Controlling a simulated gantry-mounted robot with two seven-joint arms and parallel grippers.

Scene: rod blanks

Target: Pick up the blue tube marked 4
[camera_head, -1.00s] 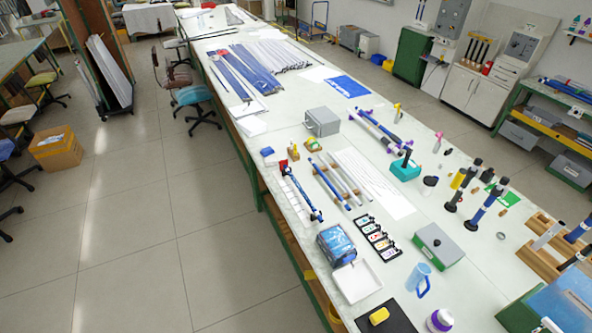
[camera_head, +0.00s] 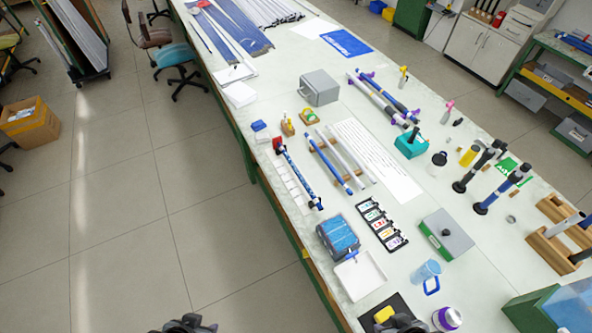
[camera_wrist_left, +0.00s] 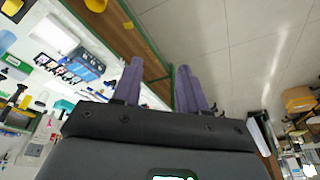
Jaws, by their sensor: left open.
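Several blue tubes are in the head view, and I cannot read a 4 on any of them. One blue tube (camera_head: 328,163) lies beside grey rods on a wooden rest mid-table. Another blue tube (camera_head: 388,92) lies on purple supports farther back.
A blue bin (camera_head: 338,236), white tray (camera_head: 360,276), black card holder (camera_head: 381,225), green-and-grey box (camera_head: 446,235) and blue mug (camera_head: 426,272) crowd the near table. Open floor lies left.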

